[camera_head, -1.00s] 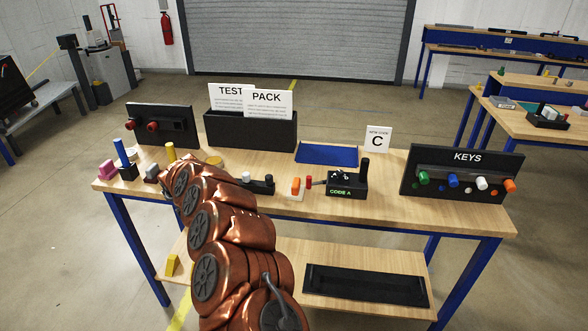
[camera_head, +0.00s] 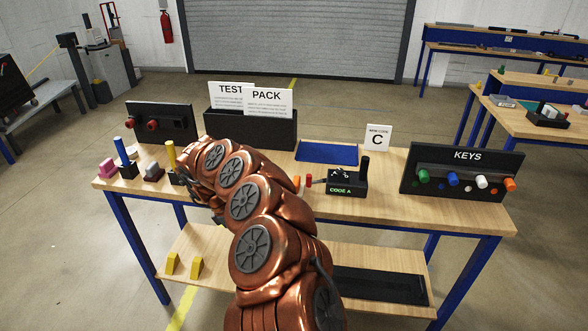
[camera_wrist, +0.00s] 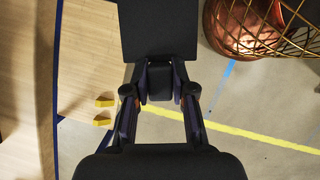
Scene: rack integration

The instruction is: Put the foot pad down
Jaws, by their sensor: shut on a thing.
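In the wrist view, my gripper (camera_wrist: 160,88) is shut on the foot pad (camera_wrist: 160,80), a dark block between the two fingertips. A wide dark plate (camera_wrist: 158,28) stands just beyond it; whether the two are one piece I cannot tell. The pad is in the air, with floor and the bench's edge beneath. In the head view my arm hides the pad and most of the gripper.
The workbench (camera_head: 400,212) carries pegs and blocks at left, a CODE A device (camera_head: 347,183) and a KEYS rack (camera_head: 462,172). Two yellow wedges (camera_head: 172,263) (camera_head: 196,267) and a black tray (camera_head: 382,285) lie on the lower shelf. A blue mat (camera_head: 327,153) is bare.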

